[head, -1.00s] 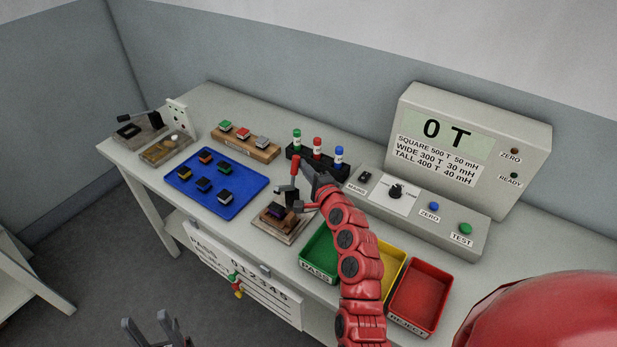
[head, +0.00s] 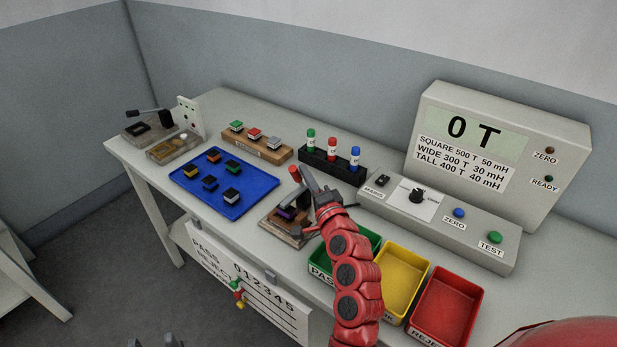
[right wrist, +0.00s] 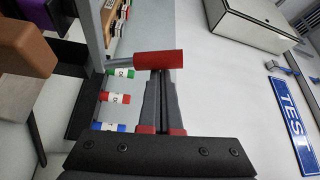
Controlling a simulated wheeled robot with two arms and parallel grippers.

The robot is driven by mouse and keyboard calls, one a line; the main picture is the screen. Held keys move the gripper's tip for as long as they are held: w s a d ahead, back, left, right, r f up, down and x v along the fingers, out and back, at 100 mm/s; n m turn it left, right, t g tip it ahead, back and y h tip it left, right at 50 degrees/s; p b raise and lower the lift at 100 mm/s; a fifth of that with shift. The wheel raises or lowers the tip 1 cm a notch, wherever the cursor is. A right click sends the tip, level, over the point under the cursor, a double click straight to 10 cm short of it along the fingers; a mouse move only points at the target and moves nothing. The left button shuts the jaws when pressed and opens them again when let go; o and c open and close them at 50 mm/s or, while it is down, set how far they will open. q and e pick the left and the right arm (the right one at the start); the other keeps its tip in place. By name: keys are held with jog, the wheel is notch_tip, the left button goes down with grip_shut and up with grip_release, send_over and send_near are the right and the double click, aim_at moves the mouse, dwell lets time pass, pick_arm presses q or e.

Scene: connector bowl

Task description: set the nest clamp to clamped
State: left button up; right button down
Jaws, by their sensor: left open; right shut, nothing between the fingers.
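The nest clamp shows on a small wooden base (head: 275,228) at the front of the bench, with a purple-and-dark part (head: 288,212) in its nest. The clamp's red-tipped lever handle (head: 295,173) stands raised above it. In the right wrist view the red handle (right wrist: 155,62) lies across the tips of my right gripper (right wrist: 160,78), at or very near contact. My right gripper (head: 309,178) is shut, with nothing between its fingers. A brown block and the purple part (right wrist: 32,10) show at left in that view. My left gripper (head: 154,343) is open at the bottom edge, well away from the clamp.
A blue tray (head: 262,184) with several parts lies left of the clamp. A black rack (head: 320,167) of coloured tubes stands behind. Green, yellow (head: 412,262) and red (head: 478,290) bins sit right of it, near my right arm. A control panel (head: 480,250) stands behind the bins.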

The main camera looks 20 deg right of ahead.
jog(key=shift+a, duration=0.1)
jog(key=shift+s, duration=0.1)
dwell(0.4)
jog(key=s+d+f+p, duration=0.1)
jog(key=s+d+p, duration=0.1)
jog(key=s, duration=1.5)
jog(key=shift+d+f+p, duration=0.2)
jog(key=shift+f+p, duration=0.2)
jog(key=shift+p, duration=0.45)
